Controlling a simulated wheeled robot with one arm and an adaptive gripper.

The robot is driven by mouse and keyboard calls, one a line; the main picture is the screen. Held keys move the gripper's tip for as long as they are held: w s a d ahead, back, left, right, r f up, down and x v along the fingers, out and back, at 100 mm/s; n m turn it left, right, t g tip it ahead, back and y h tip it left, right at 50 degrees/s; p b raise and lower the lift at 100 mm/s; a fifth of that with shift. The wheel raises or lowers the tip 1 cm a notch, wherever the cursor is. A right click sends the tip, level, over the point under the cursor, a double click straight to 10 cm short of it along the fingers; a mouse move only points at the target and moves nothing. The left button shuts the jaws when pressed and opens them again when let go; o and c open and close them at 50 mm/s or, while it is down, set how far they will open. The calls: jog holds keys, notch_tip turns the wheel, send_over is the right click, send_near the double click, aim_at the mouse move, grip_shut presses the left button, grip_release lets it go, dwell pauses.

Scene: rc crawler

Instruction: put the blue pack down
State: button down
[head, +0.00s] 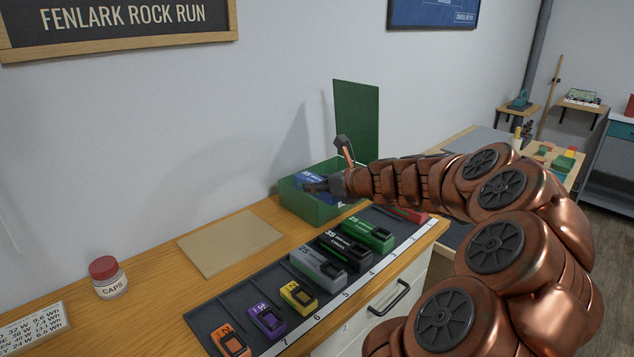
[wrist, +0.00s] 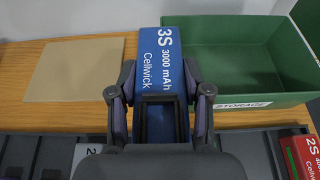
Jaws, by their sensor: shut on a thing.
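The blue pack (head: 312,177) is held at the end of my arm and appears over the green box (head: 305,208) in the head view. In the wrist view the blue pack (wrist: 158,52), marked 3S 3000 mAh Cellwick, lies between the fingers of my gripper (wrist: 158,88). It also overlaps the left edge of the green box (wrist: 235,48), labelled STORAGE. My gripper (head: 330,168) is shut on the pack. Its height above the box or bench is hard to tell. Part of the pack is hidden by the fingers.
The green lid (head: 357,120) stands open behind the box. A numbered dark rack (head: 272,288) holds several packs along the bench front. A tan board (head: 230,243) and a CAPS jar (head: 108,278) lie to the left. Bare wood (wrist: 110,112) shows in front of the board.

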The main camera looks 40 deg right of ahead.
jog(key=shift+w+d+f+p, duration=0.2)
jog(key=shift+w+d+f, duration=0.55)
jog(key=shift+w+d, duration=0.6)
jog(key=shift+w+d+f+p, duration=0.15)
jog(key=shift+w+d+f, duration=0.6)
jog(key=shift+w+d, duration=0.6)
jog(key=shift+w+d+f+p, duration=0.2)
jog(key=shift+w+d+f, duration=0.65)
jog(key=shift+w, duration=0.9)
jog(key=shift+d+f, duration=0.1)
jog(key=shift+f, duration=0.4)
jog(key=c, duration=0.5)
grip_release()
jog(key=shift+r, duration=0.1)
